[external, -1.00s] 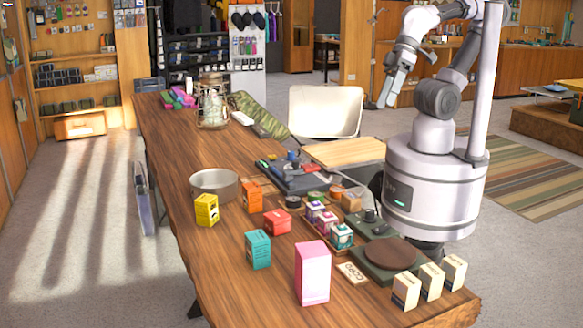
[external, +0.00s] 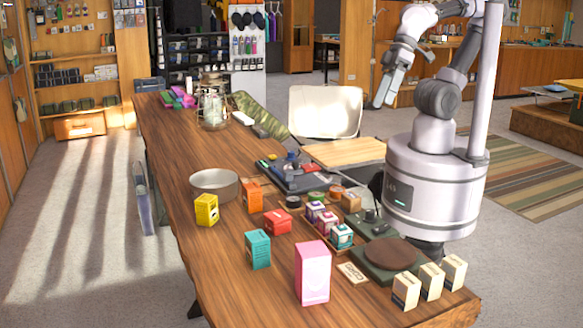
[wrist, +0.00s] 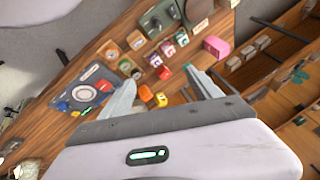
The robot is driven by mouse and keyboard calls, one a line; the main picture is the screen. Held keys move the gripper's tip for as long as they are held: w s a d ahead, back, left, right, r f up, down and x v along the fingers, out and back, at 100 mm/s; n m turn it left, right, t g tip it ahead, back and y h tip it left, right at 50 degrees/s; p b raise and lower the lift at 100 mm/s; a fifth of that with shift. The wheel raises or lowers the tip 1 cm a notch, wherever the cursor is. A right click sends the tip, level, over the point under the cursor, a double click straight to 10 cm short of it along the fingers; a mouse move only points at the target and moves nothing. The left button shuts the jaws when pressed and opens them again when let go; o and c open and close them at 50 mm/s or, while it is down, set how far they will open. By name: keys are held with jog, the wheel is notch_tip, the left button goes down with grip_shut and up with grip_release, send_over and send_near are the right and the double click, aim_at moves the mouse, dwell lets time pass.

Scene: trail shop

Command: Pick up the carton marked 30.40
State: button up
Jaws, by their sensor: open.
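No marking 30.40 is legible in either view, so I cannot tell which carton bears it. In the external view, a yellow carton (external: 206,210), an orange carton (external: 249,197), a red carton (external: 278,222), a teal carton (external: 258,250) and a larger pink carton (external: 313,273) stand apart on the wooden table. Three small cartons (external: 328,222) stand in a row on a tray, and three cream cartons (external: 431,281) stand at the near right end. My gripper (external: 381,101) is open and empty, high above and behind the table. The wrist view also shows its spread fingers (wrist: 163,90).
A metal bowl (external: 214,184) stands beside the yellow carton. A green device with a round brown top (external: 391,253) and a card (external: 353,273) lie near the right end. A glass lantern (external: 212,105) stands farther back. The table's left front is bare.

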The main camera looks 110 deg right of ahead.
jog(key=w+d+n+p, duration=0.1)
jog(key=w+d, duration=0.2)
jog(key=w, duration=0.8)
jog(key=n+g+h+b, duration=0.1)
jog(key=n+h+b, duration=0.1)
jog(key=n, duration=0.1)
send_over(245, 204)
jog(key=s, duration=0.4)
jog(key=f, duration=2.3)
jog(key=shift+w+d+f, duration=0.1)
jog(key=shift+d+f, duration=0.15)
jog(key=shift+f, duration=0.1)
jog(key=shift+n, duration=0.3)
jog(key=x, duration=0.2)
jog(key=b+x, duration=0.2)
jog(key=x, duration=0.1)
jog(key=shift+w+a+f, duration=0.25)
jog(key=shift+a+f, duration=0.05)
jog(key=shift+a, duration=0.1)
jog(key=shift+w+f, duration=0.2)
jog(key=shift+s+r, duration=0.1)
jog(key=shift+r, duration=0.05)
jog(key=shift+c, duration=0.4)
jog(key=c, duration=1.5)
